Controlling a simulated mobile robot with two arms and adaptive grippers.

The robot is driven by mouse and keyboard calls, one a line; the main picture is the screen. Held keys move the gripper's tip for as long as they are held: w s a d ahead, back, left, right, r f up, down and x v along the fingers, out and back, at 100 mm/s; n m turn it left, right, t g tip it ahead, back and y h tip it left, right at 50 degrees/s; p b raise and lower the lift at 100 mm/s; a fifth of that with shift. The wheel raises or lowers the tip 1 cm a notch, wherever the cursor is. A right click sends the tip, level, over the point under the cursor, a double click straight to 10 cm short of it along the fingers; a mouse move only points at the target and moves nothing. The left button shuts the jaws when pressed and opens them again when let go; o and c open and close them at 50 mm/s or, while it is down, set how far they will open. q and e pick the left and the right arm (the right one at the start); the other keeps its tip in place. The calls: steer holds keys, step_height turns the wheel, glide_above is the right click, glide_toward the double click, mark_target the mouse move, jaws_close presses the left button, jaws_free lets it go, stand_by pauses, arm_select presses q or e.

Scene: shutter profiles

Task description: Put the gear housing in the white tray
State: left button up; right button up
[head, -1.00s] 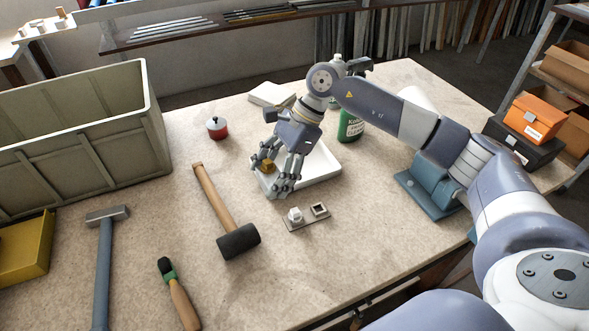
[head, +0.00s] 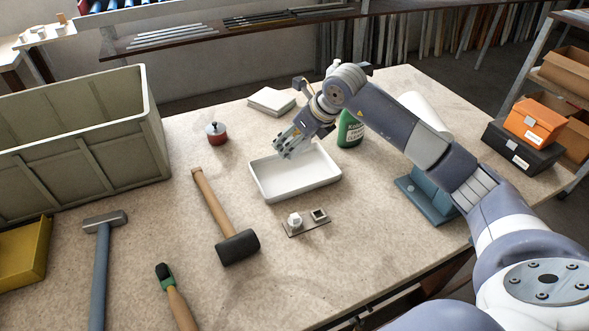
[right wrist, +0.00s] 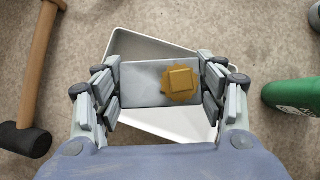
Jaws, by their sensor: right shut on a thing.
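The gear housing, a grey block (right wrist: 142,88) with a yellow-brown square boss on top, shows in the right wrist view. My right gripper (head: 286,147) is shut on it, with fingers at both of its short ends. In the head view the fingers hide the housing. The white tray (head: 305,181) is a shallow rectangle on the bench, and its visible floor is bare. The gripper is above the tray's back left part. In the wrist view the tray (right wrist: 172,125) lies beneath the housing, turned at an angle to it. My left gripper is out of view.
A mallet (head: 214,208) lies left of the tray, and a small plate with two fittings (head: 306,222) lies in front. A red pot (head: 216,137), white block (head: 271,101) and green bottle (head: 350,128) stand behind. A large crate (head: 84,160) stands left.

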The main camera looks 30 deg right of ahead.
step_height(320, 180, down, 5)
steer(key=shift+r+p, duration=0.1)
steer(key=shift+p, duration=0.35)
step_height(320, 180, down, 3)
steer(key=shift+a+r+p, duration=0.1)
steer(key=shift+p, duration=0.3)
steer(key=shift+f, duration=0.45)
steer(key=o, duration=1.5)
steer(key=shift+f, duration=0.15)
